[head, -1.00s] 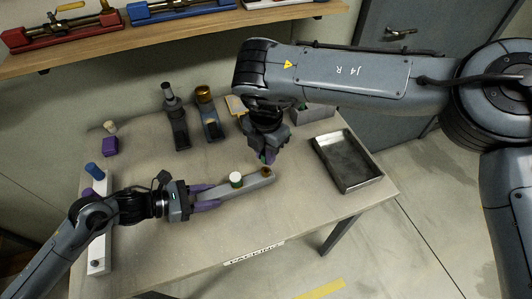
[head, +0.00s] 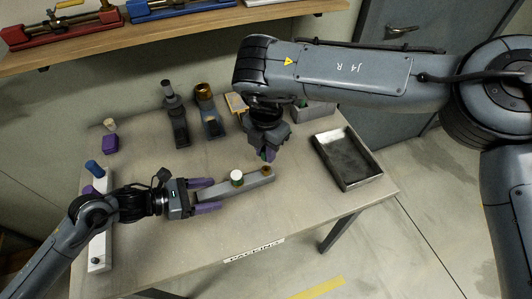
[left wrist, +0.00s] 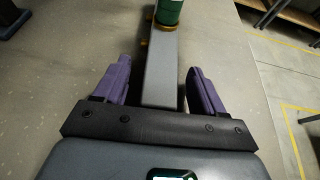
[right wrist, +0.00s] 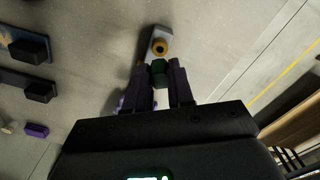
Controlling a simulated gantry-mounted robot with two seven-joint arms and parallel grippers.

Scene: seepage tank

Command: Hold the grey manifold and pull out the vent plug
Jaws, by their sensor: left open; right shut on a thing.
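The grey manifold (head: 222,188) is a long bar lying on the table. A green cylinder with a white top (head: 236,178) stands on it. Near its right end is a brass ring (head: 267,171) with a dark centre, also visible in the right wrist view (right wrist: 159,47). My left gripper (head: 214,195) is open, its purple fingers on either side of the manifold's left end; the left wrist view shows the bar (left wrist: 161,75) between them. My right gripper (head: 267,156) is shut on a small green vent plug (right wrist: 158,71), held above the brass-ring end. Its lower end is hard to see.
A grey metal tray (head: 346,160) sits at the table's right. Dark fixtures (head: 178,125) stand at the back, and a purple block (head: 110,143) lies at back left. A white bar (head: 101,250) with a blue cylinder lies along the left edge. The front middle is clear.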

